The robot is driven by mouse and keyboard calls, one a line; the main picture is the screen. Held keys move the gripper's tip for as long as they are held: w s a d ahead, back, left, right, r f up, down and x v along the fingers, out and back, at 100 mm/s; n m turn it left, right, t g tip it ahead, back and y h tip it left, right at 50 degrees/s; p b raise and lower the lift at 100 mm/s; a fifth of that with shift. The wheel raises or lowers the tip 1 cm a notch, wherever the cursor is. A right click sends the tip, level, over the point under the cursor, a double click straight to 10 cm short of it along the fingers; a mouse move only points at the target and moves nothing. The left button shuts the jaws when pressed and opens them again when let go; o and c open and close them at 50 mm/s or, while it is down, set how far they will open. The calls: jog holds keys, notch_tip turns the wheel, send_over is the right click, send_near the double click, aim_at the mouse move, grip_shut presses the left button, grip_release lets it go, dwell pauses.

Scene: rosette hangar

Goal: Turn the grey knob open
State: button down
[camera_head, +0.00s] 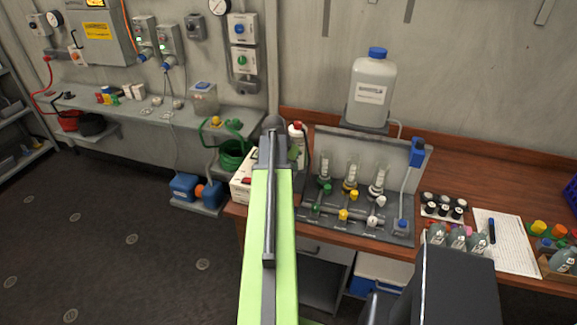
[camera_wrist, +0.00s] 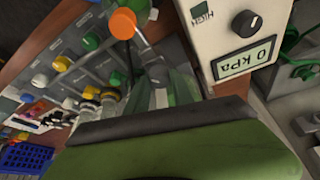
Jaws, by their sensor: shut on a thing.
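Two pale grey-white knobs stand at the right end of the dark valve panel (camera_head: 328,213): one in the front row (camera_head: 372,221) and one behind it (camera_head: 381,201). I cannot tell which is the grey knob. The front one also shows at the left of the wrist view (camera_wrist: 40,80). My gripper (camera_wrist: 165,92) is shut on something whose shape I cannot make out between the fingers. In the head view my arm mostly hides the gripper, left of the panel and apart from the pale knobs.
A white box with a black dial and display (camera_wrist: 248,62) is close to my gripper. A red-capped bottle (camera_head: 297,131) stands left of the panel. Glass tubes rise behind the knobs, below a large white jug (camera_head: 371,88).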

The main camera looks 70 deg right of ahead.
jog(key=n, duration=0.2)
jog(key=n+t, duration=0.1)
jog(key=n, duration=0.1)
jog(key=n+t, duration=0.1)
jog(key=n, duration=0.1)
jog(key=shift+s+d+n, duration=0.15)
jog(key=shift+s+n, duration=0.1)
jog(key=shift+n, duration=0.05)
jog(key=n+t, duration=0.1)
jog(key=n, duration=0.1)
jog(key=n+t+y, duration=0.1)
jog(key=n, duration=0.2)
jog(key=shift+s+d, duration=0.1)
jog(key=shift+n, duration=0.4)
jog(key=c, duration=1.4)
grip_release()
